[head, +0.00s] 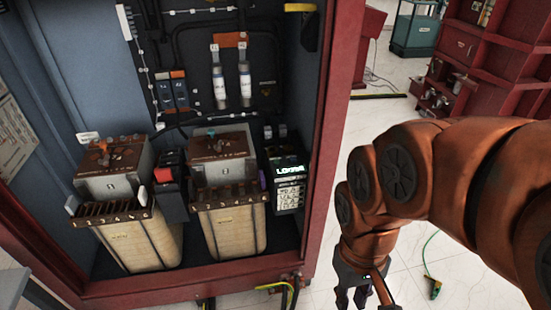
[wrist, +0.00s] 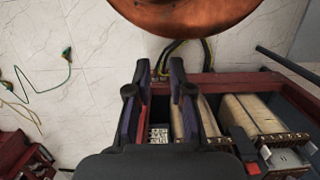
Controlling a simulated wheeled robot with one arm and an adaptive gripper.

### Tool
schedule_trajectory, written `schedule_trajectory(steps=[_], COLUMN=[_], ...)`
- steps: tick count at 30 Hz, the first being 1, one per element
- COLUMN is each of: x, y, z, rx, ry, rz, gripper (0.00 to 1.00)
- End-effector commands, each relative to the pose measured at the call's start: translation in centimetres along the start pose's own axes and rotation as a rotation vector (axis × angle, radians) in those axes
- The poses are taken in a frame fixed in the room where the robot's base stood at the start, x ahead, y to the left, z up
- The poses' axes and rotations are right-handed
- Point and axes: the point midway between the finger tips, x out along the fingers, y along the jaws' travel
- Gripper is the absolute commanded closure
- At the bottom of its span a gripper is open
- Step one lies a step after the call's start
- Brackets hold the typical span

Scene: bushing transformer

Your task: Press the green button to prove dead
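A black control unit (head: 288,185) with a lit display and a pale keypad (head: 287,197) sits at the cabinet's lower right. I cannot make out a green button on it. In the wrist view a pale keypad (wrist: 158,133) shows between the fingers. My gripper (head: 362,296) hangs outside the cabinet, right of its red frame, partly cut off by the lower picture edge. In the wrist view my gripper (wrist: 159,66) has its two fingers apart, with nothing held between them.
The cabinet's red frame post (head: 327,130) stands between my gripper and the unit. Two ribbed transformers (head: 232,230) (head: 140,240) fill the cabinet floor, with a red-and-black switch (head: 166,180) between them. A green cable (head: 430,262) lies on the open tiled floor at right.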

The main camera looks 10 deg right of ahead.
Motion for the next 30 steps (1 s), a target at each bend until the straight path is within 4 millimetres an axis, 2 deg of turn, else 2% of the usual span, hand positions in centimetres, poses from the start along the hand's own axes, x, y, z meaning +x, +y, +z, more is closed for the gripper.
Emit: schedule_trajectory(steps=[1,5,30], x=[-0.01,-0.01,0.00], y=[0.00,0.00,0.00], z=[0.00,0.00,0.00], rx=[0.000,0.000,0.000], ry=[0.000,0.000,0.000], rz=[0.000,0.000,0.000], gripper=[0.87,1.00,1.00])
